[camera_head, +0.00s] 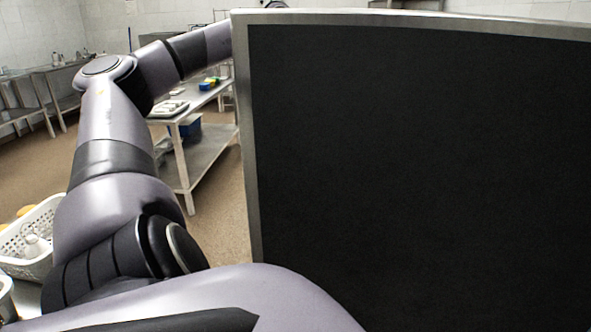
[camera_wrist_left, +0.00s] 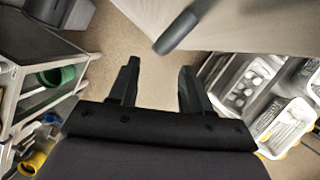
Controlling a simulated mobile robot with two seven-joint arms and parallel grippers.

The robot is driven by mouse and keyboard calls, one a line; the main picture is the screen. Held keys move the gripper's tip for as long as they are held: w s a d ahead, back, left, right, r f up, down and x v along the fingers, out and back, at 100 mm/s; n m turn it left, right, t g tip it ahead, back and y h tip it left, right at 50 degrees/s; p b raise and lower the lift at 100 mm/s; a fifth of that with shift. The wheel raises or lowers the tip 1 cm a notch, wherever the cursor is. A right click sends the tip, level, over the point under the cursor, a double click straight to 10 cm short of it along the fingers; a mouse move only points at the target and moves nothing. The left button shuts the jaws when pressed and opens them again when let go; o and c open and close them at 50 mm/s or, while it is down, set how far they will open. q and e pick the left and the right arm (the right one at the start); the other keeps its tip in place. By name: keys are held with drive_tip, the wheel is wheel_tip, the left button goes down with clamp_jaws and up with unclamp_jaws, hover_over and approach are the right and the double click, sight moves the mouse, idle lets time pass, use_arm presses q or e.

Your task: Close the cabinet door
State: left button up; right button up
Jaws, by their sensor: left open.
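The cabinet door (camera_head: 420,170) is a large black panel with a metal frame, standing close in front of me and filling the right of the head view. My left arm reaches past its left edge, and the panel hides the gripper there. In the left wrist view my left gripper (camera_wrist_left: 157,72) is open, with nothing between its fingers. A dark grey bar like a handle (camera_wrist_left: 177,32) is just beyond the fingertips, apart from them. It stands before a pale flat panel (camera_wrist_left: 245,25), perhaps the door's other face. My right gripper is not in view.
A metal table (camera_head: 205,155) with small items stands behind my left arm. A white perforated basket (camera_head: 38,262) is at lower left. In the left wrist view, a shelf (camera_wrist_left: 45,45) is at left and white trays (camera_wrist_left: 285,125) at right. Brown floor is open between.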

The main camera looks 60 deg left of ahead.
use_arm(q)
drive_tip(key=b+x, duration=0.1)
drive_tip(key=x, duration=0.6)
drive_tip(key=shift+b, duration=0.35)
clamp_jaws()
